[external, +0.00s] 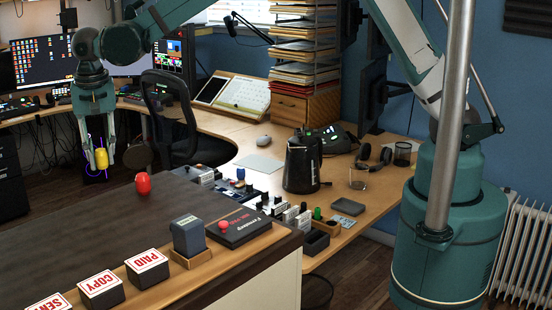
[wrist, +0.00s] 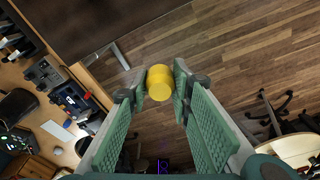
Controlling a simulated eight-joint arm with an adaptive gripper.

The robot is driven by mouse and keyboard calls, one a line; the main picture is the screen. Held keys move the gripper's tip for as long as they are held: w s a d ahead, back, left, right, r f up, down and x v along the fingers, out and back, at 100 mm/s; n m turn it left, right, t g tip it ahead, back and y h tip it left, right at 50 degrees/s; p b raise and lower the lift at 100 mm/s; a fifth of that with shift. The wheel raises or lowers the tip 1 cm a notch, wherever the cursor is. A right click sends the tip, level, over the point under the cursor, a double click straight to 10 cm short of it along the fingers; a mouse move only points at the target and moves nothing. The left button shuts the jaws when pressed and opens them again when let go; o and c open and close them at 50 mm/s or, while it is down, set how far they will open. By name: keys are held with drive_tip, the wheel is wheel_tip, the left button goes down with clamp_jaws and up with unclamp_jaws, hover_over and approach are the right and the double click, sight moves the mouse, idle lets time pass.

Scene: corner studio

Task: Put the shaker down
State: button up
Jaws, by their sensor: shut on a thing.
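The shaker looks like a small yellow cylinder (external: 102,159), held upright or nearly so between the fingertips of my gripper (external: 98,162) in the external view. In the wrist view the yellow shaker (wrist: 159,84) sits between the two green finger pads of my gripper (wrist: 158,88), which are shut on it. It is in the air, beyond the far edge of the dark tabletop (external: 90,220), with wood floor below it in the wrist view. The fingers hide parts of its sides.
A small red rounded object (external: 143,184) stands near the tabletop's far edge. Stamp blocks (external: 147,268) and a grey stamp (external: 188,236) line the front. A black jug (external: 301,163) stands on the wooden desk to the right. The dark top's left and middle are clear.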

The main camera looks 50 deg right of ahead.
drive_tip(key=s+a+r+n+p, duration=0.1)
drive_tip(key=s+a+r, duration=0.2)
drive_tip(key=s+a, duration=0.6)
drive_tip(key=s+a+r+n+p, duration=0.2)
drive_tip(key=s+a+r, duration=0.1)
drive_tip(key=s+a, duration=0.6)
drive_tip(key=s, duration=0.2)
drive_tip(key=shift+s+a+r, duration=0.25)
drive_tip(key=shift+s+a, duration=0.05)
drive_tip(key=shift+s, duration=0.1)
drive_tip(key=shift+f, duration=0.1)
hover_over(78, 234)
drive_tip(key=shift+s+f+p, duration=0.15)
drive_tip(key=shift+f+p, duration=0.2)
drive_tip(key=shift+f, duration=2.7)
drive_tip(key=shift+f, duration=0.15)
drive_tip(key=shift+f, duration=1.7)
drive_tip(key=shift+f, duration=0.2)
drive_tip(key=o, duration=0.9)
drive_tip(key=shift+c, duration=0.2)
